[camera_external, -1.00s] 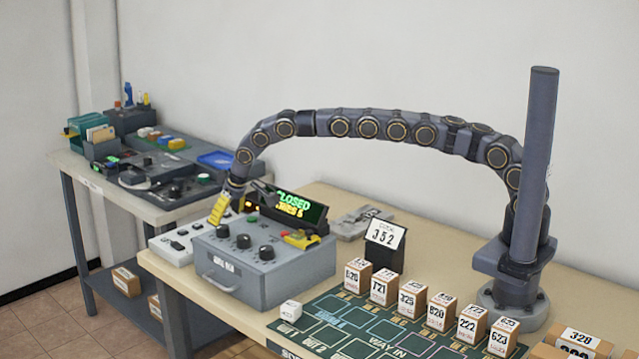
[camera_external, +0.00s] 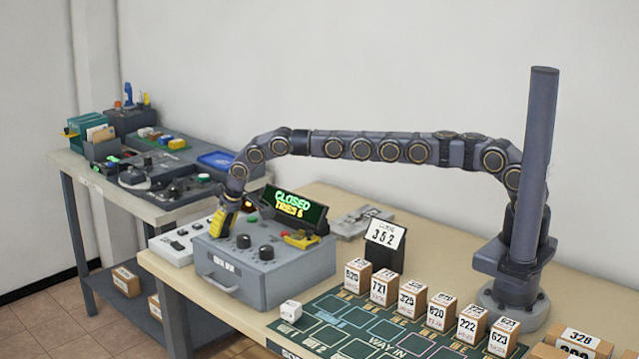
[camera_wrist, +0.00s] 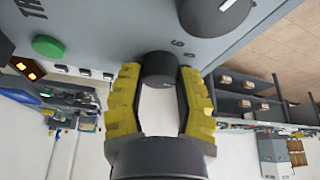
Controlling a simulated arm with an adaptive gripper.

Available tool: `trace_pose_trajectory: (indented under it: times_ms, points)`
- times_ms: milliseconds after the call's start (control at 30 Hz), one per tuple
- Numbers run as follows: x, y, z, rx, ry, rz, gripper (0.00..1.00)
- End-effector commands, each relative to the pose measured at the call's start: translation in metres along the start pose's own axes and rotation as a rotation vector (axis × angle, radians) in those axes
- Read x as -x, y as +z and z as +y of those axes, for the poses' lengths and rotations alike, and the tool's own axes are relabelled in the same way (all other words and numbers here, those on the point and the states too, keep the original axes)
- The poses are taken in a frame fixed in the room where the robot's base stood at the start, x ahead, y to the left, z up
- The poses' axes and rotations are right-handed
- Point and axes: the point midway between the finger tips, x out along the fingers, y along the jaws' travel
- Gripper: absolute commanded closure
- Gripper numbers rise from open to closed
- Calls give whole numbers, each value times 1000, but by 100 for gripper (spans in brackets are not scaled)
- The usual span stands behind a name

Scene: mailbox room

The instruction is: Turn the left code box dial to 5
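The grey code box (camera_external: 290,280) stands on the near table with a row of dark dials on top. My gripper (camera_external: 215,232) points down at the left dial, hiding it in the external view. In the wrist view the left dial (camera_wrist: 159,72) sits between the yellow fingers of my gripper (camera_wrist: 161,70), one finger on each side. The fingers are apart, close to the dial's sides; firm contact is not clear. Small digits show on the panel beside it. The middle dial (camera_external: 243,241) and right dial (camera_external: 266,252) are free. The display (camera_external: 293,205) reads CLOSED, TRIES 6.
A green button (camera_wrist: 48,46) and a yellow part (camera_external: 301,239) are on the box top. A white switch panel (camera_external: 175,243) lies left of the box.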

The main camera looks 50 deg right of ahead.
Motion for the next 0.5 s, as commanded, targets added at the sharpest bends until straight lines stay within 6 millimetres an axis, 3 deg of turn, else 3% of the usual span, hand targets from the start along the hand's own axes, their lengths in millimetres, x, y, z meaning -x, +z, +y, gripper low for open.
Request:
trace_pose_trajectory:
  times_ms: [500]
  points:
    - [-1,0,0,60,-26,2,100]
